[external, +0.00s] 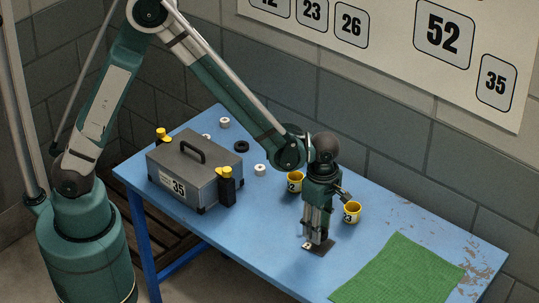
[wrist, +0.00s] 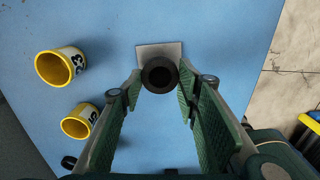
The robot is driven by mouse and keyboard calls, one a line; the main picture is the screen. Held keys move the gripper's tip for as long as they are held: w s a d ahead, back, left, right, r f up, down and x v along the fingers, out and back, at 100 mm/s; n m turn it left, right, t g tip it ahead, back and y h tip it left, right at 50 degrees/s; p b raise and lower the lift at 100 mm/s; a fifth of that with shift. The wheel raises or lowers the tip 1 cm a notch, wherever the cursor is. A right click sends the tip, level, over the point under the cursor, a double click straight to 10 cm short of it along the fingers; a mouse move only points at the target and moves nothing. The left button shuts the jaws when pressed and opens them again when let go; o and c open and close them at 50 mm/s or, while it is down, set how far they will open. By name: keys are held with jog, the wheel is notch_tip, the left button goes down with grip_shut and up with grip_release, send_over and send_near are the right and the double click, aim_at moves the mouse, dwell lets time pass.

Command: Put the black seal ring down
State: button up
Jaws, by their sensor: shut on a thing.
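My gripper (external: 318,240) is shut on the black seal ring (wrist: 160,87), which shows between the two green-padded fingertips in the wrist view. Its opening faces the camera. I cannot tell whether the ring touches the plate.
Two yellow-rimmed numbered cups (external: 296,182) (external: 352,212) stand near my gripper on the blue table (external: 270,225). A grey case (external: 185,170) marked 35, another black ring (external: 241,146) and white rings (external: 260,170) are farther left. A green cloth (external: 400,270) lies at right.

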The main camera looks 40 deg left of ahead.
jog(key=shift+f, duration=1.65)
jog(key=shift+f+b, duration=0.2)
jog(key=shift+b, duration=0.2)
jog(key=o, duration=0.8)
jog(key=shift+c, duration=0.2)
jog(key=shift+r, duration=0.1)
notch_tip(320, 180, up, 12)
jog(key=p, duration=0.1)
jog(key=shift+p, duration=0.4)
jog(key=shift+r, duration=0.1)
